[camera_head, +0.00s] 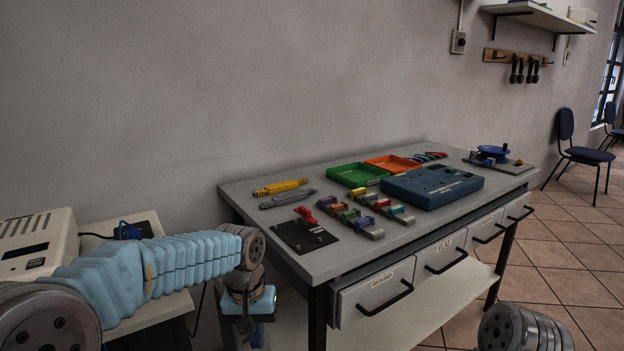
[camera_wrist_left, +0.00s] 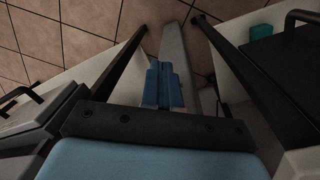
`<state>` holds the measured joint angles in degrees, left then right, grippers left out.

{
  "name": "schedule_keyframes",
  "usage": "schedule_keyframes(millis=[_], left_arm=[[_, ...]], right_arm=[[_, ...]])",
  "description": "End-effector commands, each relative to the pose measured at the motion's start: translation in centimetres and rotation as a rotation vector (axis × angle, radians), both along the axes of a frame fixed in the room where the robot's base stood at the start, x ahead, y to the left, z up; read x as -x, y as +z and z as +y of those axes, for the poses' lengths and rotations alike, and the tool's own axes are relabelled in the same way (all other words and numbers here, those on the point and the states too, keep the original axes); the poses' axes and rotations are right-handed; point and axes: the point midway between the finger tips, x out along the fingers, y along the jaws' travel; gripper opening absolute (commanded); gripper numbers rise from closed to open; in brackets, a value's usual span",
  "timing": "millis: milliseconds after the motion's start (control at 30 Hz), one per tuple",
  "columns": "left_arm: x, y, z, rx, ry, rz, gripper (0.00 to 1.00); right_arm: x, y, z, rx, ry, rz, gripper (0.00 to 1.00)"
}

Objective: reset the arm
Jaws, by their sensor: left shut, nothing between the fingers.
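My left arm reaches in from the left in a blue ribbed sleeve. Its wrist bends downward in front of the workbench's left end. My left gripper (camera_head: 255,338) hangs low there, cut by the bottom edge of the head view. In the left wrist view its blue fingers (camera_wrist_left: 165,86) are together with nothing between them. They point down past the bench legs toward the tiled floor, touching nothing that I can see. Only a grey joint of my right arm shows at the bottom right of the head view; its gripper is out of view.
The grey workbench (camera_head: 345,256) holds a blue box (camera_head: 432,187), a green tray (camera_head: 357,175), an orange tray (camera_head: 392,163), a black plate (camera_head: 303,235) and several coloured connector blocks. Drawers (camera_head: 375,292) face front. A beige device (camera_head: 38,243) stands left. Tiled floor is open at right.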

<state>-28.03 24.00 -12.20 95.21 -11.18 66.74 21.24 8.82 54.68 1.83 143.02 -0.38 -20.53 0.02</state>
Motion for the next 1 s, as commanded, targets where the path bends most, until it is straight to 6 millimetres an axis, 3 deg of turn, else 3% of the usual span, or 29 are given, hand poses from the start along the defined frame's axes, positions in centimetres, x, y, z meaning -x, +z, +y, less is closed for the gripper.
schedule_keyframes(millis=[167, 267, 300, 400, 500, 600, 700, 1000], left_arm=[[0.4, -10.1, -0.2, 0.059, -0.018, 0.024, 0.00], [2.5, -18.0, -0.2, 0.120, -0.014, 0.035, 0.00], [3.9, -21.3, -0.1, 0.148, -0.006, 0.038, 0.00], [8.5, -28.2, -0.1, 0.217, 0.029, 0.032, 0.00], [13.3, -32.4, -0.2, 0.266, 0.076, 0.017, 0.00], [16.8, -34.3, -0.3, 0.291, 0.116, -0.002, 0.00], [18.7, -35.0, -0.3, 0.301, 0.140, -0.015, 0.00], [19.2, -35.1, -0.3, 0.304, 0.147, -0.029, 0.00]], right_arm=[[0.0, 0.0, 0.0, 0.000, 0.000, 0.000, 0.00], [0.0, 0.0, 0.0, 0.000, 0.000, 0.000, 0.00], [0.0, 0.0, 0.0, 0.000, 0.000, 0.000, 0.00], [0.0, 0.0, 0.0, 0.000, 0.000, 0.000, 0.00], [0.0, 0.0, 0.0, 0.000, 0.000, 0.000, 0.00], [0.0, 0.0, 0.0, 0.000, 0.000, 0.000, 0.00], [0.0, 0.0, 0.0, 0.000, 0.000, 0.000, 0.00], [0.0, 0.0, 0.0, 0.000, 0.000, 0.000, 0.00]])
